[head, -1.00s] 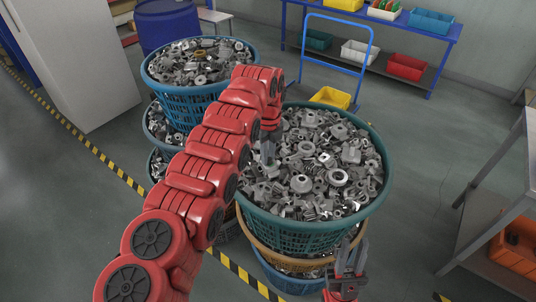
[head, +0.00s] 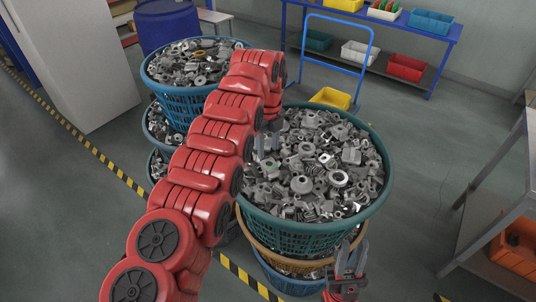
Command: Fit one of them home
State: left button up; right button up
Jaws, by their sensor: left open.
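A green basket (head: 300,233) full of mixed grey metal parts (head: 320,165) stands on top of a stack in the middle. My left arm reaches over its left side. My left gripper (head: 267,146) points down at the parts near the basket's back left, with its fingers apart. I see nothing held between them. Whether the fingertips touch the parts I cannot tell. My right gripper (head: 351,258) is in front of the basket's lower right side, fingers pointing up, apart and empty. No single part stands out as the task's own, and no fitting place is recognisable.
A blue basket (head: 190,104) of metal parts tops another stack at the left, partly behind my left arm. A blue trolley (head: 340,65) and a shelf with bins (head: 405,67) stand behind. A metal table (head: 505,180) is at the right. The floor between is clear.

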aim_at(268, 162)
pick_arm(q)
notch_tip(268, 162, up, 14)
jog(key=p, duration=1)
jog(key=shift+f+p, duration=0.15)
jog(key=shift+p, duration=0.2)
